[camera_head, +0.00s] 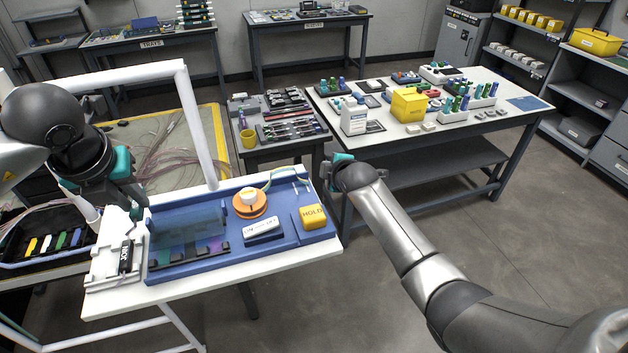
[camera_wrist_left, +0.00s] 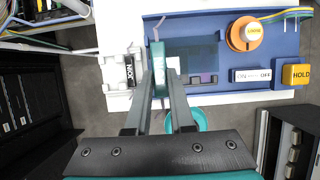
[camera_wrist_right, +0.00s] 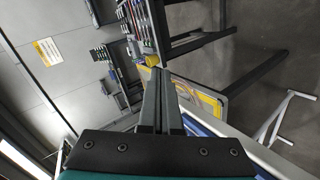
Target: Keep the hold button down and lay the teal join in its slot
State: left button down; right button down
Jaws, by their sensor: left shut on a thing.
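My left gripper (camera_wrist_left: 160,75) is shut on the teal join (camera_wrist_left: 158,62), a thin upright teal piece between its fingertips. In the head view this gripper (camera_head: 136,213) hangs over the left end of the blue station.
A black tray of coloured items (camera_head: 45,247) is at the left. A parts table (camera_head: 470,125) stands behind, with open floor at the right.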

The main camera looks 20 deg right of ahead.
jog(key=a+r+n, duration=0.1)
jog(key=r, duration=0.1)
jog(key=a+r+n+y, duration=0.1)
jog(key=a+r+n, duration=0.1)
jog(key=r, duration=0.1)
jog(key=w+a+r+n, duration=0.1)
jog(key=a+r+n, duration=0.1)
jog(key=shift+r+g+y, duration=0.25)
jog(key=shift+g+y, duration=0.05)
jog(key=shift+y, duration=0.1)
jog(key=s+a+r+n+g, duration=0.5)
jog(key=s+n, duration=0.3)
jog(key=n, duration=0.3)
jog(key=s+n, duration=0.1)
jog(key=s, duration=0.1)
jog(key=s+n+g, duration=0.1)
jog(key=s+n, duration=0.1)
jog(key=s, duration=0.1)
jog(key=s+f+n+g+h, duration=0.1)
jog(key=s+n, duration=0.1)
jog(key=s, duration=0.1)
jog(key=shift+s+d, duration=0.15)
jog(key=shift+d, duration=0.25)
jog(key=shift+s+d+n+g, duration=0.15)
jog(key=shift+s+n+g, duration=0.15)
jog(key=shift+n, duration=0.1)
jog(key=shift+s+f, duration=0.15)
jog(key=shift+f, duration=1.8)
jog(key=shift+f, duration=0.15)
